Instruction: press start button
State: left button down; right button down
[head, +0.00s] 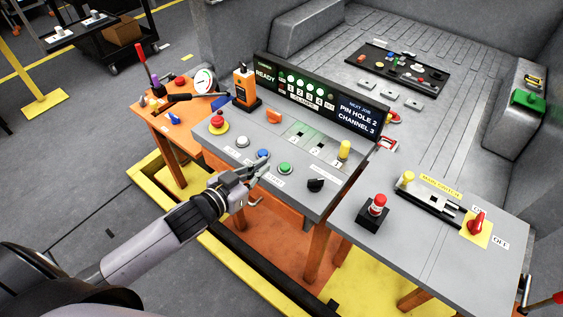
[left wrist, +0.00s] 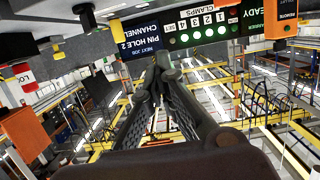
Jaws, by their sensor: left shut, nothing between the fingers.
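The grey control panel (head: 270,130) carries a row of controls: a red mushroom button (head: 217,122) on yellow, a white button (head: 242,141), a blue button (head: 263,154), a green button (head: 284,168) and a black knob (head: 316,184). Their labels are too small to read surely, so which is the start button is unclear. My left gripper (head: 264,168) is shut and empty, its tips close beside the blue button and left of the green one. Contact cannot be told. In the left wrist view its fingers (left wrist: 161,64) meet; no button is clear there. My right gripper is out of view.
A display (head: 318,95) behind the panel reads READY, with lit green clamp lamps. An orange remote (head: 244,85) stands at its left end. At right, a grey table holds a red button on a black box (head: 374,211) and a red rotary switch (head: 477,222).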

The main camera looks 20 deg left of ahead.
pick_arm(q)
jog(key=p, duration=0.2)
send_over(285, 167)
jog(key=s, duration=0.2)
jog(key=shift+w+a+f, duration=0.1)
jog(key=shift+w+f, duration=0.05)
jog(key=shift+f, duration=0.3)
jog(key=shift+w+a+f, duration=0.1)
jog(key=shift+f, duration=0.35)
notch_tip(285, 167, down, 3)
jog(key=shift+r, duration=0.1)
jog(key=shift+s+f, duration=0.1)
jog(key=shift+f, duration=0.65)
jog(key=shift+f, duration=0.1)
